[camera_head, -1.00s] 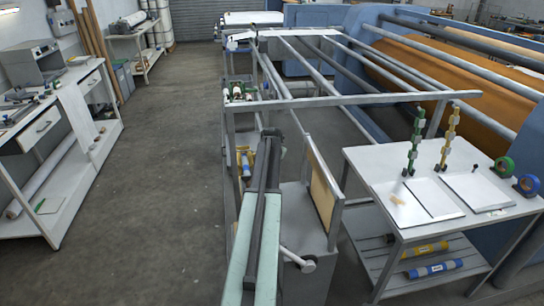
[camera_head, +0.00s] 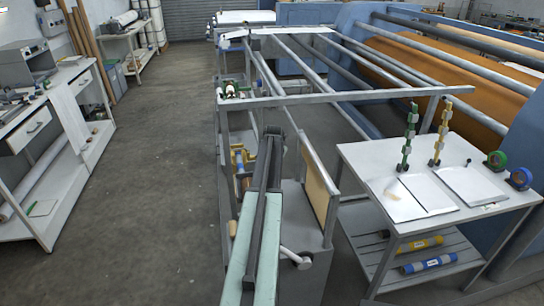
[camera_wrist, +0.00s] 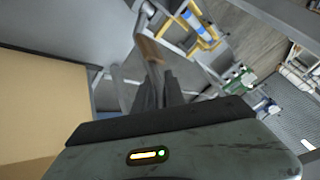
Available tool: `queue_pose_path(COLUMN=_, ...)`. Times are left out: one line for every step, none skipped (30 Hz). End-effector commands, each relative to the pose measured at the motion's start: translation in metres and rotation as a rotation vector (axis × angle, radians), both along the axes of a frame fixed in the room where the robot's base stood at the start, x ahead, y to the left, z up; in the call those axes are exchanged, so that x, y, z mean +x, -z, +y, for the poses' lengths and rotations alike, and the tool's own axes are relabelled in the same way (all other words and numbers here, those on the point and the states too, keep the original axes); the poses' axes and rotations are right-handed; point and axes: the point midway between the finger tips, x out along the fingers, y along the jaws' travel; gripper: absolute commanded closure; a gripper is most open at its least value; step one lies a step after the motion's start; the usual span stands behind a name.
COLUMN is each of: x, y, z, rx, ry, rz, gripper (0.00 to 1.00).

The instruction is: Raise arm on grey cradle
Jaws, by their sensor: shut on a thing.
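In the wrist view, the two dark fingers of my gripper (camera_wrist: 160,88) are shut on a brown wooden handle (camera_wrist: 149,48), which shows at and beyond the fingertips. Blurred grey metal parts lie around the handle; I cannot tell exactly which are the grey cradle and its arm. A yellow cradle (camera_wrist: 208,34) with a blue roll stands beyond, up and to the right. The yellow cradle (camera_head: 238,160) also shows in the head view, left of my arm. My gripper's fingers cannot be made out in the head view.
A tan board (camera_wrist: 40,105) in a grey frame fills the wrist view's left side; the board (camera_head: 317,187) stands right of my arm in the head view. A side table (camera_head: 380,158) with papers and rolls is at right. The floor (camera_head: 150,190) at left is clear.

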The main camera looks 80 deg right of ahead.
Motion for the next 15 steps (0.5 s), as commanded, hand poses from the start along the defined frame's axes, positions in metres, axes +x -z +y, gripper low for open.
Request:
queue_pose_path(x=-0.0012, y=0.0013, z=0.0011, rx=0.004, ry=-0.001, rz=0.004, gripper=1.00)
queue_pose_path(x=-0.0012, y=0.0012, z=0.0010, rx=0.004, ry=-0.001, rz=0.004, gripper=1.00)
queue_pose_path(x=-0.0011, y=0.0012, z=0.0010, rx=0.004, ry=-0.001, rz=0.004, gripper=0.79)
queue_pose_path(x=-0.0010, y=0.0012, z=0.0010, rx=0.004, ry=-0.001, rz=0.004, gripper=0.71)
queue_pose_path(x=-0.0009, y=0.0011, z=0.0009, rx=0.003, ry=-0.001, rz=0.005, gripper=0.65)
queue_pose_path(x=-0.0007, y=0.0010, z=0.0008, rx=0.002, ry=-0.001, rz=0.004, gripper=0.65)
queue_pose_path(x=-0.0006, y=0.0008, z=0.0007, rx=0.002, ry=-0.001, rz=0.004, gripper=0.65)
queue_pose_path(x=-0.0004, y=0.0007, z=0.0006, rx=0.002, ry=-0.001, rz=0.003, gripper=0.65)
queue_pose_path(x=-0.0003, y=0.0005, z=0.0005, rx=0.001, ry=-0.001, rz=0.003, gripper=0.65)
queue_pose_path(x=-0.0002, y=0.0005, z=0.0005, rx=0.001, ry=-0.001, rz=0.003, gripper=0.65)
queue_pose_path(x=0.0000, y=0.0004, z=0.0004, rx=0.001, ry=-0.001, rz=0.003, gripper=0.65)
queue_pose_path(x=0.0001, y=0.0004, z=0.0004, rx=0.001, ry=-0.001, rz=0.003, gripper=0.65)
queue_pose_path(x=0.0003, y=0.0003, z=0.0003, rx=0.001, ry=-0.001, rz=0.002, gripper=0.65)
queue_pose_path(x=0.0002, y=0.0003, z=0.0002, rx=0.000, ry=-0.001, rz=0.002, gripper=0.65)
queue_pose_path(x=0.0004, y=0.0000, z=0.0003, rx=0.000, ry=-0.001, rz=0.002, gripper=0.65)
